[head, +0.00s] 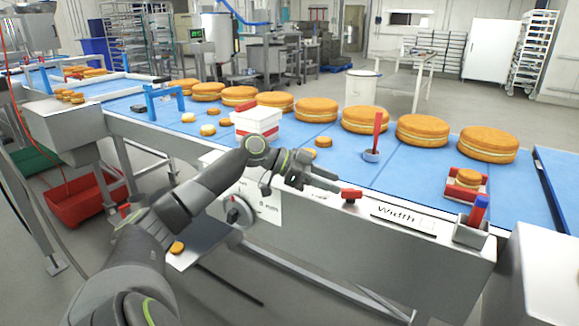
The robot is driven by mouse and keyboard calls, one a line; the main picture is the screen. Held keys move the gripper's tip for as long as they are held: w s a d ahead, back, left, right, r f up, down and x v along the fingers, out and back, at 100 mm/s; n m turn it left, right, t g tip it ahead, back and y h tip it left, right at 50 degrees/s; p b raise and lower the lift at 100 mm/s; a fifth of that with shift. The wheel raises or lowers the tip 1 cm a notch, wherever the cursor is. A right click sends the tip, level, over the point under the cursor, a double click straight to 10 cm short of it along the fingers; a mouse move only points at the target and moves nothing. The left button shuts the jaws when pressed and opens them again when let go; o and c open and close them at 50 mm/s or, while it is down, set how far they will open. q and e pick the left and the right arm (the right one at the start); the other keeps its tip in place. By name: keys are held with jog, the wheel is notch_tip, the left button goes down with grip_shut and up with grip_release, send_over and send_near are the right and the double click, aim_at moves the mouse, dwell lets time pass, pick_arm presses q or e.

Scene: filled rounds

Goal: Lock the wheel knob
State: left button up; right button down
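A round grey wheel knob (238,212) with a dark handle sits on a white panel marked "0 mm" on the front of the conveyor. A small red lever or clamp (351,194) is on the conveyor's front edge, left of the "Width" label (402,217). My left gripper (340,185) is above the front edge, to the right of the wheel knob. Its two fingers look apart and point right, with the tips just short of the red piece; I cannot tell if they touch it. Nothing shows between them. My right gripper is not in view.
Several filled rounds (317,109) line the far side of the blue belt (400,172). A white tub (257,124) and a red upright handle (376,134) stand on the belt. A metal box with red and blue pens (473,227) is at the right edge.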

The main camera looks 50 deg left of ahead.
pick_arm(q)
jog(key=v, duration=1.1)
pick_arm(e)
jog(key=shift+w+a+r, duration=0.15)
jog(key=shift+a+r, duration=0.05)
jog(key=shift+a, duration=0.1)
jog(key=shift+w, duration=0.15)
